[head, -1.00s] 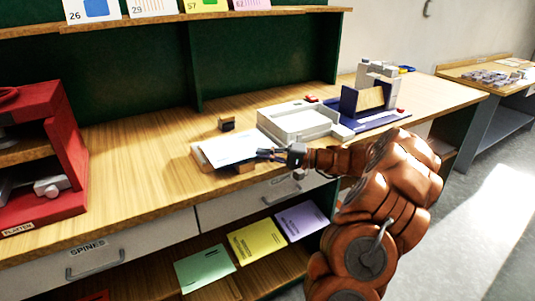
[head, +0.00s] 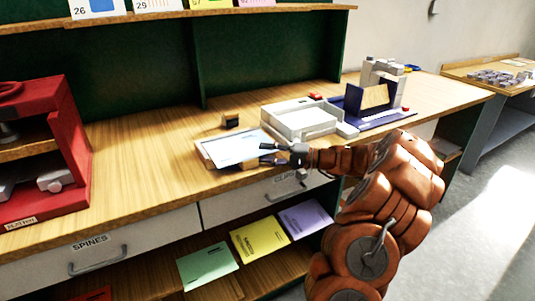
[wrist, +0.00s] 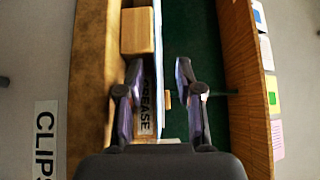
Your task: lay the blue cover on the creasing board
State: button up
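The pale blue cover (head: 238,146) lies over the creasing board (head: 207,154) on the wooden counter, and appears nearly flat. The board's light rim shows at its left. In the wrist view the cover (wrist: 157,60) shows edge-on as a thin pale strip, and the board's CREASE label (wrist: 147,100) is beside it. My gripper (head: 267,154) is at the right end of the board. Its fingers are apart (wrist: 160,98), with the cover's edge in the gap between them. Whether a finger touches the cover cannot be told.
A wooden block (head: 250,164) is at the board's front edge, and a small dark block (head: 230,121) stands behind. A white tray (head: 300,121) and a blue fixture (head: 375,115) stand to the right. Green (head: 208,264), yellow (head: 259,239) and purple (head: 305,219) covers lie on the shelf below.

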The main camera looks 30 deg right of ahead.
jog(key=v, duration=1.2)
dwell(0.6)
jog(key=w+a+r+n+g+y+p, duration=0.1)
jog(key=a+r+n+g+y+p, duration=0.3)
jog(key=a, duration=1.2)
jog(key=s+a+r+n+g+h, duration=0.1)
jog(key=s+a+r+g+h, duration=0.2)
jog(key=a, duration=0.5)
jog(key=s+a+r+n+g+h, duration=0.1)
jog(key=s+a+g+h, duration=0.1)
jog(key=s+a+g, duration=0.45)
jog(key=s+a+f+n+g+h+p, duration=0.15)
jog(key=s+a+h+p, duration=0.3)
jog(key=s+a, duration=0.5)
jog(key=s+d+n+h+p, duration=0.1)
jog(key=s+d+h+p, duration=0.1)
jog(key=s+d+h, duration=0.5)
jog(key=s+f, duration=0.1)
jog(key=s, duration=0.4)
jog(key=shift+s+t, duration=0.3)
jog(key=shift+s, duration=0.05)
